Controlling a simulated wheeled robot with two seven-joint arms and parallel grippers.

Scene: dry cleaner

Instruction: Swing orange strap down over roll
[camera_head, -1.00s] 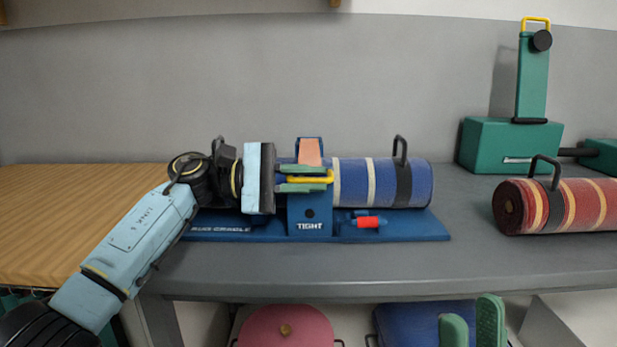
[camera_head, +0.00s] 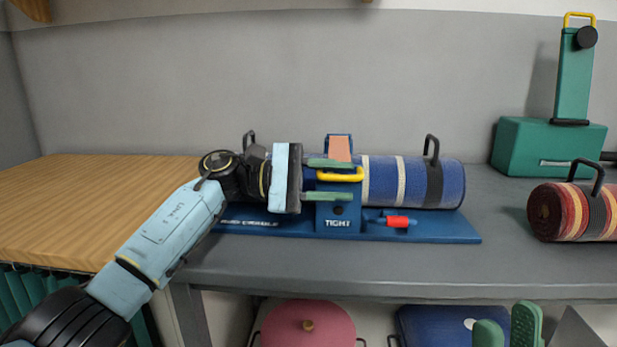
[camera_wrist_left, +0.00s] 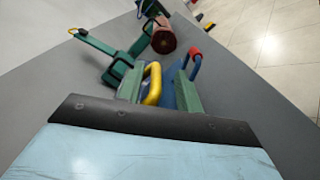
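The orange strap (camera_head: 338,148) lies over the top of the blue striped roll (camera_head: 413,182) at the blue cradle (camera_head: 440,231). Its yellow handle (camera_head: 340,176) is at the front, above the block marked TIGHT. My left gripper (camera_head: 326,180) is open, with green fingers above and below the handle and apart from each other. The left wrist view shows the yellow handle (camera_wrist_left: 153,84) between the fingers, nearer the left one. Whether a finger touches it I cannot tell. My right gripper (camera_head: 507,331) is open and empty at the bottom edge.
A red-handled lever (camera_head: 397,221) sits on the cradle's front. A red striped roll (camera_head: 560,213) lies to the right, with a green machine (camera_head: 535,145) behind it. The grey table (camera_head: 420,272) in front is clear. A wooden top (camera_head: 100,205) is on the left.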

